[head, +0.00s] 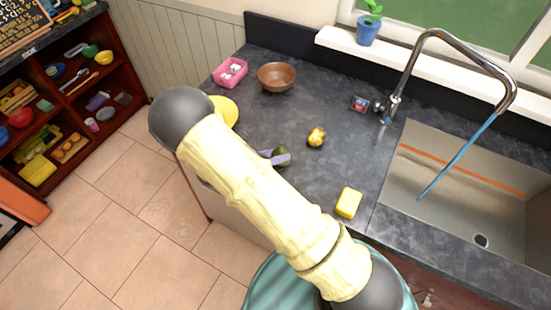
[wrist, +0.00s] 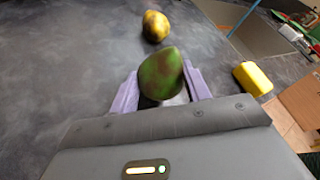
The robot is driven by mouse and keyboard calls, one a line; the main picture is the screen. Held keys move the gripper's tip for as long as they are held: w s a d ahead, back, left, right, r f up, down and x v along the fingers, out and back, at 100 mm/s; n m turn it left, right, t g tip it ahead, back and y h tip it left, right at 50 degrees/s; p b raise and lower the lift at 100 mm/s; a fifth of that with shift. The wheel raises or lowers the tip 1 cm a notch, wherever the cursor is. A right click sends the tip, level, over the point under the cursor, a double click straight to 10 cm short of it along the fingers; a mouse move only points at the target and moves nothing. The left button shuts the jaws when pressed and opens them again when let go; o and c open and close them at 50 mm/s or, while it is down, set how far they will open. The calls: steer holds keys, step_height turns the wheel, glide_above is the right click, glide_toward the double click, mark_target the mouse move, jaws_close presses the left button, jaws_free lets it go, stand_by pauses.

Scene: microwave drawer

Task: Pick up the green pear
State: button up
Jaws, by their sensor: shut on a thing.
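The green pear (wrist: 160,74) sits between the two purple fingers of my gripper (wrist: 158,88) in the wrist view. The fingers are shut on it from both sides. In the head view the pear (head: 283,155) shows as a dark green shape beside a purple finger of my gripper (head: 274,157), over the dark countertop. My arm hides part of the gripper there. I cannot tell whether the pear still touches the counter.
A yellow mottled fruit (head: 316,137) lies just beyond the pear. A yellow sponge (head: 348,203) lies near the sink (head: 460,190). A brown bowl (head: 277,77), a pink container (head: 230,72) and a yellow plate (head: 226,109) stand farther back. The counter between them is clear.

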mark_target(275, 154)
step_height(275, 154, up, 8)
steer(key=shift+r+b, duration=0.1)
steer(key=shift+b, duration=0.55)
